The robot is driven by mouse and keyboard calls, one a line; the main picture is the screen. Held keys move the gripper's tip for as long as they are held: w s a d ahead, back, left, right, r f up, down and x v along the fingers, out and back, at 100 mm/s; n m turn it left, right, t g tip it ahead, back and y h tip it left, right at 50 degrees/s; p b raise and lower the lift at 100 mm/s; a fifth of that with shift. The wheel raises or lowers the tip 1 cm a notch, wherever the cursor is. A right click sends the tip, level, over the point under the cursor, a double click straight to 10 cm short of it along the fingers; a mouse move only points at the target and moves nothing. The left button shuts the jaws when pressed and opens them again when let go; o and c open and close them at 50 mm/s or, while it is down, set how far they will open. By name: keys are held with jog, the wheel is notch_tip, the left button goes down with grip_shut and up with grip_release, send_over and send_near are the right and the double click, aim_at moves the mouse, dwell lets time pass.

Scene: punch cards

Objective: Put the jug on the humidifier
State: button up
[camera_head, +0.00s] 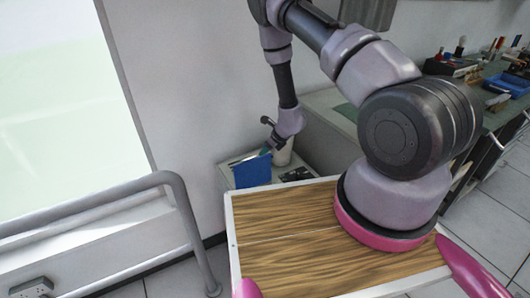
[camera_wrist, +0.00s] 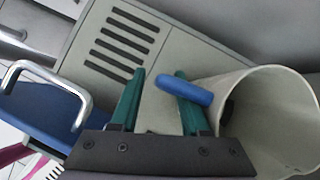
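A cream, round-walled open vessel, which I take for the jug (camera_wrist: 275,110), fills the right of the wrist view. A blue handle (camera_wrist: 180,88) juts from it toward my gripper (camera_wrist: 158,76). The two teal fingers are apart, with the handle's end between them and the handle crossing in front of the right finger. I cannot tell whether they touch. In the head view the jug (camera_head: 284,153) is partly hidden behind my gripper (camera_head: 265,152). Beside it is a pale grey slotted unit (camera_wrist: 75,62), perhaps the humidifier; I cannot tell whether the jug stands on it.
A blue part (camera_head: 252,172) is at the unit's front; a metal handle (camera_wrist: 45,68) shows beside blue in the wrist view. The wall is close behind. A wood-topped surface (camera_head: 290,230) lies in front, a grey rail (camera_head: 180,190) at left, and a cluttered bench (camera_head: 500,115) at right.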

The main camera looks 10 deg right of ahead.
jog(key=v, duration=1.2)
jog(key=s+a+r+n+y, duration=0.15)
jog(key=r+n, duration=0.25)
jog(key=r, duration=0.6)
jog(key=s+a+r+n+y, duration=0.1)
jog(key=s+a+r+n, duration=0.2)
jog(key=r, duration=0.8)
jog(key=a+r+n+y, duration=0.2)
jog(key=a+r+n, duration=0.15)
jog(key=r, duration=0.65)
jog(key=s+d+r+n+t+h, duration=0.1)
jog(key=s+d+r+n+h, duration=0.2)
jog(key=s+d+r+n, duration=0.3)
jog(key=s+d+r+n+t+h, duration=0.1)
jog(key=s+d+r+n+h, duration=0.2)
jog(key=s+r, duration=0.7)
jog(key=s+d+n, duration=0.2)
jog(key=s+n, duration=0.1)
jog(key=n, duration=0.1)
jog(key=shift+s+d+r, duration=0.2)
jog(key=shift+d+r, duration=0.15)
jog(key=shift+h, duration=0.25)
